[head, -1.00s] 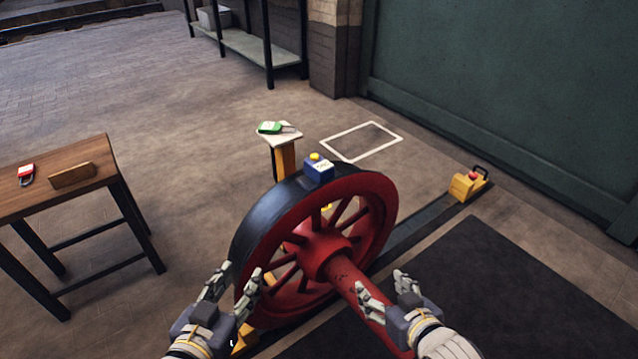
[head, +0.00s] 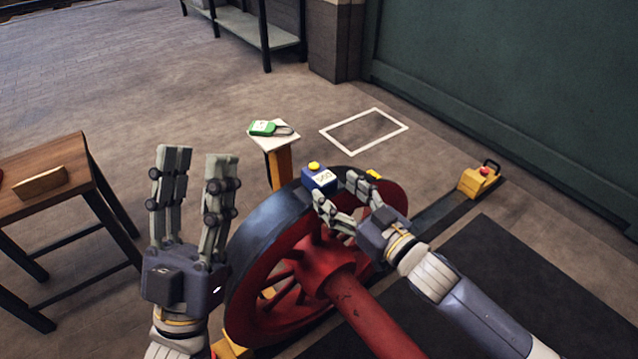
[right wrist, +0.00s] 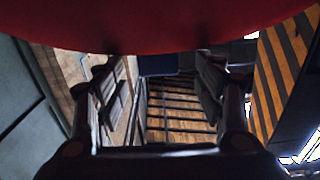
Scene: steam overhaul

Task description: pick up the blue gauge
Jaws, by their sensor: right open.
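The blue gauge (head: 319,180), a small blue box with a yellow knob and a white label, sits on top of the rim of the red spoked wheel (head: 285,232). My right gripper (head: 336,188) is open right beside the gauge, with its fingertips at the gauge's right side; I cannot tell whether they touch it. In the right wrist view, a dark blue shape (right wrist: 158,65), likely the gauge, shows between the open fingers, partly hidden by a red surface above. My left gripper (head: 198,156) is open and empty, raised left of the wheel.
A wooden table (head: 70,160) with a wooden block (head: 40,183) is at left. A yellow box with a red button (head: 478,180) stands at right. A white floor outline (head: 364,130) is empty.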

